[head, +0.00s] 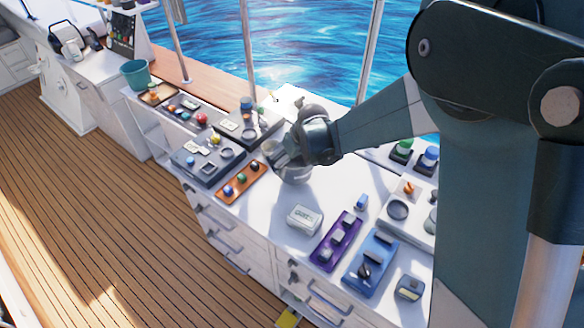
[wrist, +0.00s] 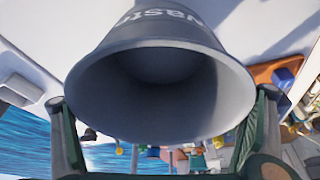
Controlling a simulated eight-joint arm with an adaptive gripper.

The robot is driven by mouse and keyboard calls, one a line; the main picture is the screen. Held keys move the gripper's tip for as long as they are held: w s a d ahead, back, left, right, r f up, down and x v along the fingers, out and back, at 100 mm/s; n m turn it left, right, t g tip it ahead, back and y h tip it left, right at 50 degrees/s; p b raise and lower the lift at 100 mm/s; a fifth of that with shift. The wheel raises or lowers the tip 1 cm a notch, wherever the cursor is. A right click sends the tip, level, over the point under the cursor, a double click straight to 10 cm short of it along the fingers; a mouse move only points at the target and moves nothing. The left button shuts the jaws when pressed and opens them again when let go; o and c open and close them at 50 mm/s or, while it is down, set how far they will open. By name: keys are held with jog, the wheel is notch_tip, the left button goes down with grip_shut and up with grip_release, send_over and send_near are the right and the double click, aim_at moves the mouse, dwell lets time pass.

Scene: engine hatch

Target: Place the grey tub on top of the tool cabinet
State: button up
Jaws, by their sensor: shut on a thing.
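The grey tub (wrist: 160,95) fills the middle of the wrist view, its open mouth facing the camera and part of a printed word on its side. The two fingers of my gripper (wrist: 163,110) are on either side of it, shut on the tub. In the head view my gripper (head: 283,152) is over the white worktop, and part of the tub (head: 296,175) shows below it, the rest hidden by the gripper. I cannot tell whether the tub touches the worktop. A white cabinet with drawers (head: 228,232) is under this top; I cannot tell whether it is the tool cabinet.
An orange tray (head: 241,184) and grey panels (head: 207,158) lie left of my gripper. A white box (head: 304,219), a purple tray (head: 336,241) and a blue tray (head: 371,263) lie towards the front. A teal bucket (head: 135,74) stands at the far left. Rail posts rise behind the top.

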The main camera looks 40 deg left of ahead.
aim_at(292, 167)
jog(key=shift+f, duration=1.85)
jog(key=shift+f, duration=0.15)
jog(key=o, duration=1)
jog(key=shift+r, duration=0.2)
jog(key=shift+v, duration=5.95)
